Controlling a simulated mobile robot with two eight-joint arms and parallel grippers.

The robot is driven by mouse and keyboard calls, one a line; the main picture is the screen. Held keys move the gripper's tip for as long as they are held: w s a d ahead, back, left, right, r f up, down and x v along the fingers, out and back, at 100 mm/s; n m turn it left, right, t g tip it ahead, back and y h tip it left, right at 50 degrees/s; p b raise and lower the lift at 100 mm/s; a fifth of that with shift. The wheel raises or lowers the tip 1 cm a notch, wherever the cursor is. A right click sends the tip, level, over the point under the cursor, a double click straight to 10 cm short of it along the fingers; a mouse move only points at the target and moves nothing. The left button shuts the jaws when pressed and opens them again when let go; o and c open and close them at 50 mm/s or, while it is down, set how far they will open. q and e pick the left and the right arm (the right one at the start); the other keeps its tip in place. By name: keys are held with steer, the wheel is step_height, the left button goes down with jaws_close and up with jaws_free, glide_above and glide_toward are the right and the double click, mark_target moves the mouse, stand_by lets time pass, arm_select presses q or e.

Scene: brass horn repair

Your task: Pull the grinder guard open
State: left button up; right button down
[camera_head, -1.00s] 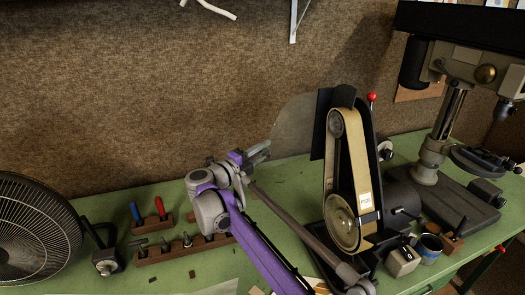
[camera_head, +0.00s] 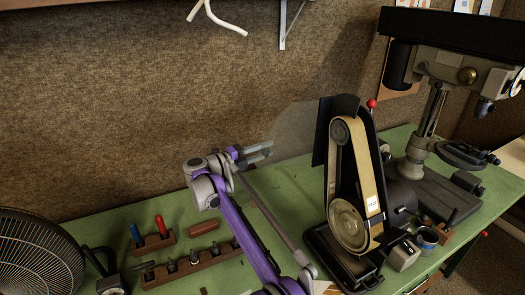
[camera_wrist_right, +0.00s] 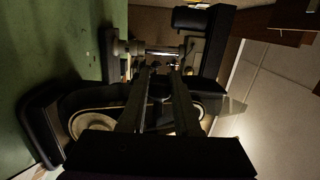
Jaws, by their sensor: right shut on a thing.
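The belt grinder (camera_head: 350,220) stands on the green bench with a tan belt and a black upright frame. Its guard (camera_head: 298,132) is a see-through grey panel sticking out to the left of the frame. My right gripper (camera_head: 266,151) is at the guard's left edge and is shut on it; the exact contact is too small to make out. In the right wrist view, the two dark fingers of the gripper (camera_wrist_right: 160,75) reach over the grinder, and the clear guard panel (camera_wrist_right: 230,112) shows at the right. My left gripper is not in view.
A drill press (camera_head: 425,120) stands to the right. A fan (camera_head: 38,250) is at the lower left. A wooden tool rack (camera_head: 190,265) and a screwdriver block (camera_head: 152,244) sit left of my arm.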

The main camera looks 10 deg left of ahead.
steer(key=shift+d, duration=0.15)
stand_by(0.3)
steer(key=c, duration=0.6)
jaws_free()
steer(key=shift+d, duration=0.15)
steer(key=shift+c, duration=0.2)
steer(key=shift+s+a, duration=0.2)
steer(key=shift+a, duration=0.3)
steer(key=v, duration=1)
